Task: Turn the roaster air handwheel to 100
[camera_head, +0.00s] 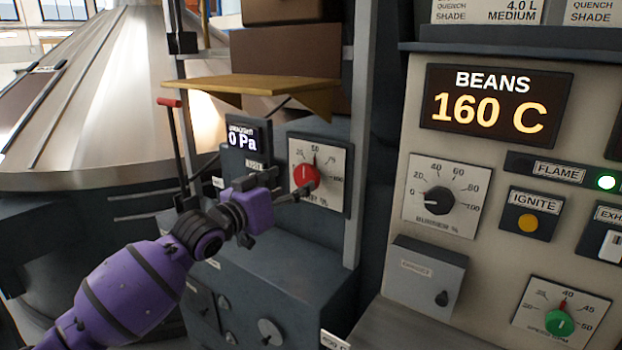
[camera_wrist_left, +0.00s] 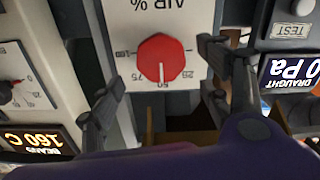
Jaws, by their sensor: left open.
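The roaster air handwheel is a red round knob (camera_head: 307,177) on a white dial plate marked 25 to 100, at the centre of the head view. It also shows upside down in the left wrist view (camera_wrist_left: 161,58), its white pointer line at 50. My left gripper (camera_head: 302,192) reaches in from the left at the knob, its tips overlapping the lower part of the plate. In the left wrist view the gripper (camera_wrist_left: 160,78) is open, with one finger to each side of the knob. I cannot tell whether either finger touches it. My right gripper is not in view.
A draught display (camera_head: 243,138) reading 0 Pa is left of the dial. A metal post (camera_head: 360,130) stands right of it, and a wooden shelf (camera_head: 250,84) overhangs it. Farther right are a black burner knob (camera_head: 439,200), a 160 C bean display (camera_head: 495,108) and a green knob (camera_head: 560,322).

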